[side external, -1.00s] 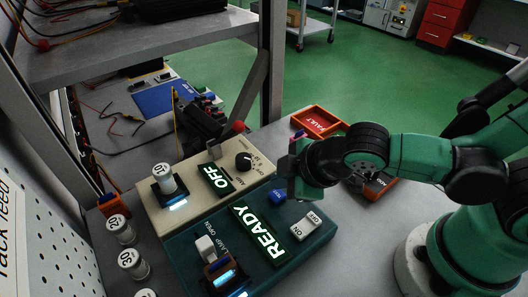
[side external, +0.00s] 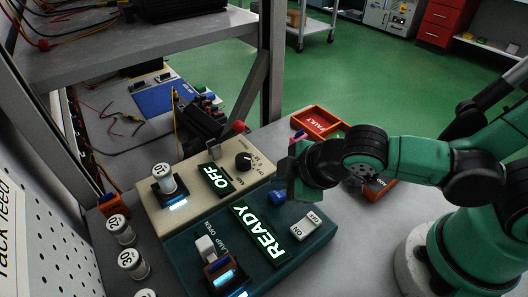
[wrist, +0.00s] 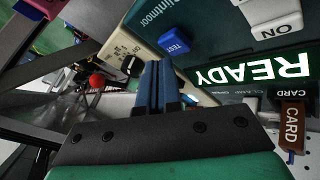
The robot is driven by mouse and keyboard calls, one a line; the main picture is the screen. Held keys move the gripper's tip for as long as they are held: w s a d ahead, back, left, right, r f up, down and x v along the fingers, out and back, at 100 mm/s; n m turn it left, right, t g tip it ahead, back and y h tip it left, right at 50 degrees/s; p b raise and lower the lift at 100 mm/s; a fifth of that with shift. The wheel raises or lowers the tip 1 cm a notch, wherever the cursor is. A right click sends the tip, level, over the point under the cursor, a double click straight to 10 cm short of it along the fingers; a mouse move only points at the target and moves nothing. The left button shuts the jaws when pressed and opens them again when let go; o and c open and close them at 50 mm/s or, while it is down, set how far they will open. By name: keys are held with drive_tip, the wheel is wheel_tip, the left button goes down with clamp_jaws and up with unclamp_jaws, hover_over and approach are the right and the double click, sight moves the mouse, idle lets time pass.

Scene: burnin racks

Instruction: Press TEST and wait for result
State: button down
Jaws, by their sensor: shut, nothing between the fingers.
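The blue TEST button (wrist: 174,40) is on the dark teal test unit (side external: 186,250). In the side external view the blue button (side external: 277,196) shows just left of my gripper (side external: 291,185). The unit's green display (side external: 259,234) reads READY. In the wrist view my gripper's fingers (wrist: 158,85) are shut together with nothing between them. Their tips point toward the blue TEST button, with a visible gap in the picture; the height above it is hard to tell. The READY display (wrist: 255,70) also shows there, upside down.
A white ON/OFF rocker switch (side external: 305,226) sits close to the button. A beige unit (side external: 210,178) behind shows OFF. Weight-like cylinders (side external: 130,262) stand left.

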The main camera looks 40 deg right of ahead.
sight(280, 195)
drive_tip(key=shift+r, duration=0.25)
drive_tip(key=shift+r, duration=2.45)
drive_tip(key=w+d+r+m+h, duration=0.1)
drive_tip(key=d+r+m, duration=0.1)
drive_tip(key=d+m, duration=0.9)
drive_tip(key=shift+d, duration=0.65)
